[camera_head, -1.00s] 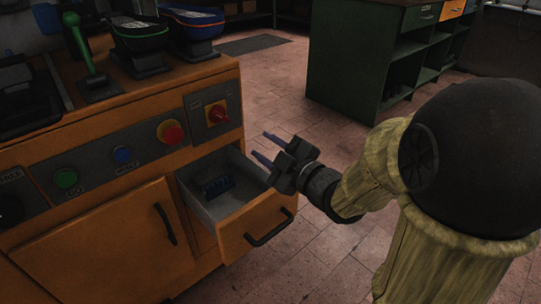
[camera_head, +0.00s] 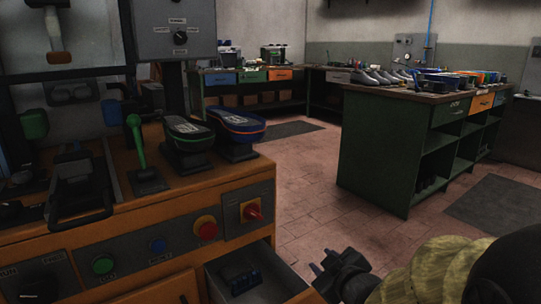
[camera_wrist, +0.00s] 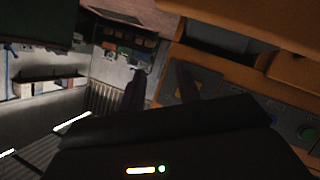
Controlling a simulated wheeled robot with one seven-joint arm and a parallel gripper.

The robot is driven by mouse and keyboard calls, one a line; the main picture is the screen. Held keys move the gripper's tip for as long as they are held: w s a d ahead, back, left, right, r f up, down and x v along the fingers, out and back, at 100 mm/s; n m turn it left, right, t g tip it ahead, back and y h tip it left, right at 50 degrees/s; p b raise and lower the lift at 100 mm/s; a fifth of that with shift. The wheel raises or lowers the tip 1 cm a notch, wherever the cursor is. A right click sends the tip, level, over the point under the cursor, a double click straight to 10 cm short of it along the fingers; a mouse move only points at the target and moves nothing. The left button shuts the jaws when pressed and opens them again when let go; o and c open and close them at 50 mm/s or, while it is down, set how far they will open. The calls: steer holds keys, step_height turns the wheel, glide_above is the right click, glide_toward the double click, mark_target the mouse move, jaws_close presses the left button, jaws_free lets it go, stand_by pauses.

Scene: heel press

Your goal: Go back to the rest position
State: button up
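My gripper (camera_head: 319,267) shows at the bottom of the head view, just right of the open drawer (camera_head: 283,289) of the orange machine (camera_head: 98,240). Its two dark fingers stand apart with nothing between them. In the wrist view my gripper (camera_wrist: 161,85) also shows its fingers spread and empty, with the orange machine behind them at the right. My arm reaches in from the lower right corner of the head view.
The machine's top carries a green-handled lever (camera_head: 138,150) and two shoe-like forms (camera_head: 237,124). A red knob (camera_head: 206,228) and red switch (camera_head: 253,211) are on its front. A green workbench (camera_head: 385,150) stands at the right. Tiled floor between is clear.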

steer(key=s+d+f+m+g+h+p, duration=0.2)
steer(key=s+m+g+h+p, duration=0.1)
steer(key=s+m+g+p, duration=0.9)
step_height(320, 180, up, 37)
steer(key=s+n+t+p, duration=0.1)
steer(key=s+n+p, duration=0.1)
steer(key=p, duration=3.1)
steer(key=shift+d+r+t+p, duration=0.15)
steer(key=shift+d+t+p, duration=0.1)
steer(key=shift+t+p, duration=0.1)
steer(key=shift+a, duration=0.1)
